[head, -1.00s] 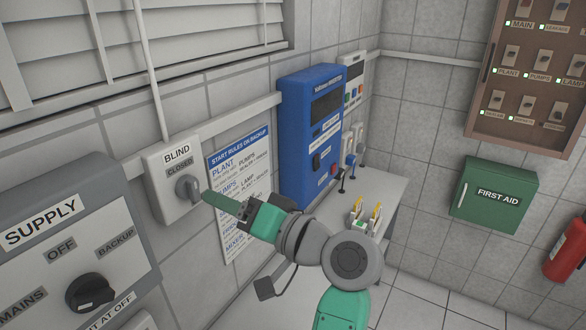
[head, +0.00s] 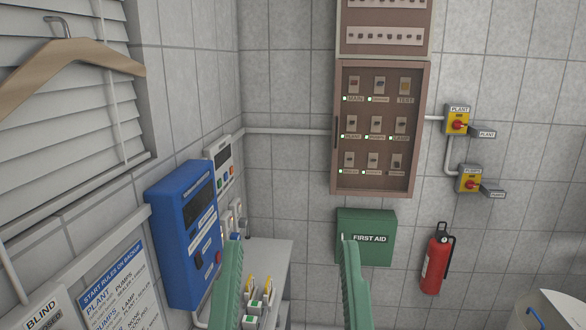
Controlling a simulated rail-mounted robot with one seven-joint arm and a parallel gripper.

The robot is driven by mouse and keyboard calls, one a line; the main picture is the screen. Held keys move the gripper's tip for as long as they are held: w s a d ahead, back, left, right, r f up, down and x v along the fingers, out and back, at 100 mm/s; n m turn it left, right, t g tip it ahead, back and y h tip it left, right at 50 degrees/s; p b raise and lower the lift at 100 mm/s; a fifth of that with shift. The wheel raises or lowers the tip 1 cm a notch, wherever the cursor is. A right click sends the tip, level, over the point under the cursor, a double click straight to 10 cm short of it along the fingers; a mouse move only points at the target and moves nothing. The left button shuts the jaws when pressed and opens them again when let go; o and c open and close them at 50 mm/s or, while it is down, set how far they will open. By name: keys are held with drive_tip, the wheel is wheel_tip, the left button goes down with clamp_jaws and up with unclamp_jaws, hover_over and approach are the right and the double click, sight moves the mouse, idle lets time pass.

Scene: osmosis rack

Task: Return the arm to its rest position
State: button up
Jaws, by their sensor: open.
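My gripper (head: 291,241) shows at the bottom centre of the head view as two green fingers, pointing up and set wide apart. It is open, with nothing held between the fingers. The left finger overlaps the view of the bench area below the blue unit, and the right finger overlaps the view below the first aid box. The rest of my arm is out of view. The blind switch panel (head: 45,312) is cut off at the lower left corner, apart from my gripper; its knob is not visible.
A blue wall unit (head: 172,250) and a rules sheet (head: 118,290) are at left. A bench (head: 275,255) holds small yellow-tipped items. A brown breaker cabinet (head: 425,130), green first aid box (head: 366,250) and red extinguisher (head: 436,265) are on the far wall. A wooden hanger (head: 75,72) hangs upper left.

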wheel_tip(320, 180, up, 16)
drive_tip(key=p, duration=1.2)
drive_tip(key=shift+f, duration=0.1)
